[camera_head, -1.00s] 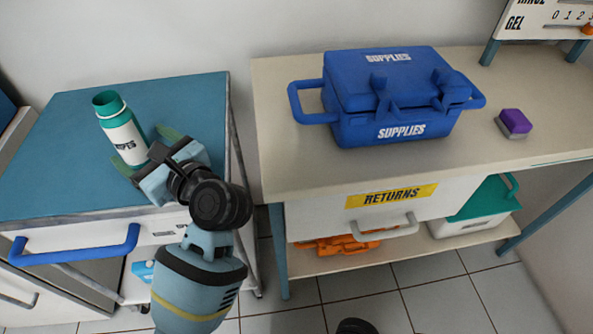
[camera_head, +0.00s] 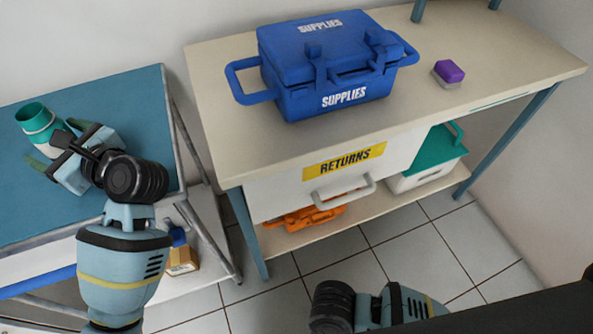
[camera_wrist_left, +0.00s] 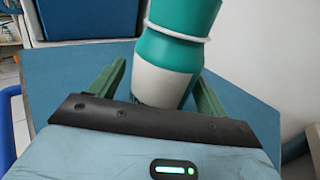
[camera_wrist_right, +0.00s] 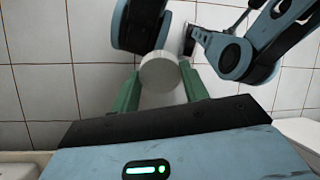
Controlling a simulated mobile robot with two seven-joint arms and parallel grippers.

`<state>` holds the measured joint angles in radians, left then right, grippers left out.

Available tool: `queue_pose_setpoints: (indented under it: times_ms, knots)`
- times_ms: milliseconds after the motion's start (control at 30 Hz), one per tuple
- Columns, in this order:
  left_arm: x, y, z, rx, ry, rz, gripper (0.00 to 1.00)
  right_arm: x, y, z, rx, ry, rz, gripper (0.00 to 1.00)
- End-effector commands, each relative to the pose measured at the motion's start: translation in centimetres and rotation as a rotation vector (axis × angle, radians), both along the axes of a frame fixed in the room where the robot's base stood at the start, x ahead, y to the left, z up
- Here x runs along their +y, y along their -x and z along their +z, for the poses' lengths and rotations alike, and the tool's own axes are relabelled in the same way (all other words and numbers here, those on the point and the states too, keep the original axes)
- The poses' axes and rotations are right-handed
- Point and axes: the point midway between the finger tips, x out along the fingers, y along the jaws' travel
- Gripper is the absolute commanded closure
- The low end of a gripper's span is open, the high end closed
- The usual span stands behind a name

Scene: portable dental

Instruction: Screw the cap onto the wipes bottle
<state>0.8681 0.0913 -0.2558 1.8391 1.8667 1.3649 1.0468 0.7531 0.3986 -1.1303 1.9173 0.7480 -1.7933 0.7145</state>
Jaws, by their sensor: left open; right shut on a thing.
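My right gripper (camera_wrist_right: 160,88) is shut on a round white cap (camera_wrist_right: 159,72), seen over floor tiles. The right fingers and the cap are not visible in the head view.
A blue supplies box (camera_head: 325,70) and a purple-and-white block (camera_head: 448,72) are on the beige bench (camera_head: 225,150). A returns drawer (camera_head: 345,170) is below. The blue cart top (camera_head: 120,120) is clear right of the bottle. A gap of floor separates cart and bench.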

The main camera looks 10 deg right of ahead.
Motion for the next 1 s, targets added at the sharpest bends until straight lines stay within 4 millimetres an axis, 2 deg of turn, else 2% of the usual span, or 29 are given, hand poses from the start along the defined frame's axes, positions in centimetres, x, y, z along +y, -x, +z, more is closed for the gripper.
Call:
queue_pose_setpoints:
  times_ms: [133,467,867,1000]
  knots:
    - [0.84,-0.5,0.0,0.001,-0.001,0.0,0.24,0.0,0.0,0.03,0.0,0.0,0.0,0.76]
    - [0.87,-0.52,-0.04,0.001,0.0,-0.001,0.24,0.0,0.0,0.03,0.0,0.0,0.0,0.76]
    - [0.85,-0.51,-0.05,0.001,0.0,-0.001,0.74,0.01,-0.01,0.03,0.0,0.0,0.0,0.76]
    - [0.85,-0.52,-0.02,0.001,-0.001,-0.001,0.74,0.0,0.0,0.03,0.0,0.0,0.0,0.76]
